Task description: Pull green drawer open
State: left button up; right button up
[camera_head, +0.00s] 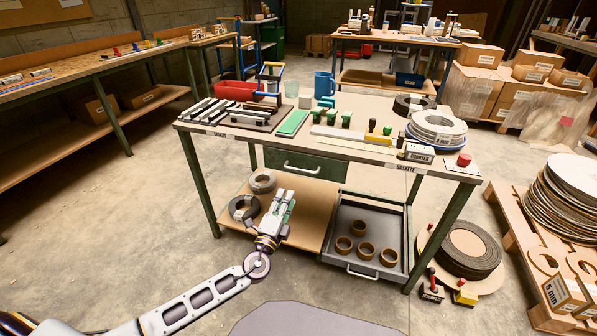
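The green drawer (326,167) sits under the left part of the table top, with a light bar handle (301,169) on its front. Its front looks flush with the table frame, so it appears shut. My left gripper (285,194) points up and away, below the drawer and its handle in the picture, apart from the handle. Nothing is seen held in it, but its finger gap is too small to judge. My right gripper is not in view.
A grey lower drawer (349,220) stands pulled out at the right, holding several brown rings. Gasket rolls (243,208) lie on the lower shelf at left. Tools and a blue mug (324,85) crowd the table top. Discs on a pallet (522,238) stand at right. Floor at left is clear.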

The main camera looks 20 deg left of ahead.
aim_at(298, 169)
pick_arm(q)
jog(key=shift+w, duration=0.1)
jog(key=shift+w+d+r+b, duration=0.15)
jog(key=shift+w+r, duration=0.25)
jog(key=shift+w, duration=1.8)
jog(key=shift+w+r+b, duration=0.15)
jog(key=shift+w+r, duration=0.3)
jog(key=shift+w, duration=1.8)
jog(key=shift+w+d+r+b, duration=0.15)
jog(key=shift+w+r, duration=0.25)
jog(key=shift+w, duration=1.8)
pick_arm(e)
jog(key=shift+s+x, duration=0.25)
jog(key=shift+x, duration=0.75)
pick_arm(q)
jog(key=shift+a, duration=0.1)
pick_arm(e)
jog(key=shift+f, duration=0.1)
pick_arm(q)
grip_shut()
